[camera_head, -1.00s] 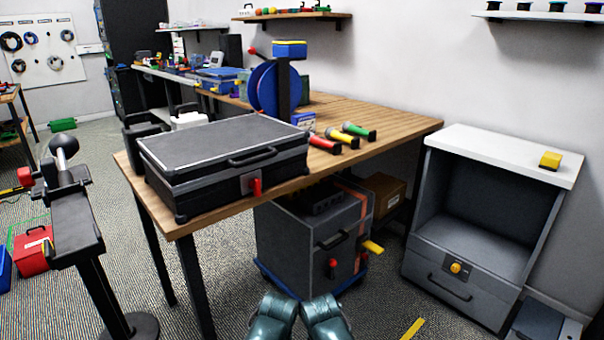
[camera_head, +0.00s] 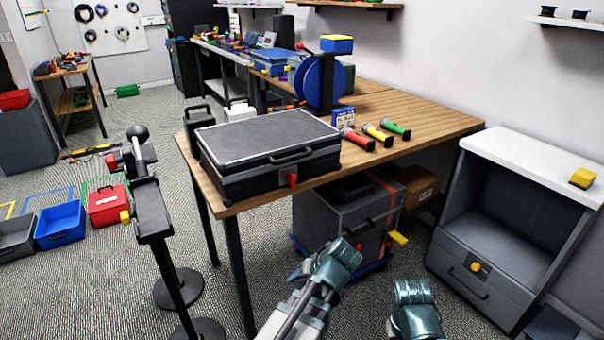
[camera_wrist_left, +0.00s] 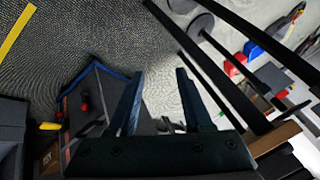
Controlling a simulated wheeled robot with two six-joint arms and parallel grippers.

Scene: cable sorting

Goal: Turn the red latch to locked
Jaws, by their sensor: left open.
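A red latch (camera_head: 292,181) hangs downward on the front of the black case (camera_head: 265,140) on the wooden table. Another small red part (camera_head: 359,247) sits on the front of the grey box (camera_head: 335,215) under the table, and it also shows in the left wrist view (camera_wrist_left: 85,105). My left gripper (camera_wrist_left: 160,72) is open and empty, its two dark fingers apart over the floor.
A white-topped cabinet (camera_head: 520,165) stands at right. Red, yellow and green-marked connectors (camera_head: 372,134) lie on the table. A yellow handle (camera_head: 398,238) sticks out from the grey box. Floor in front is open.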

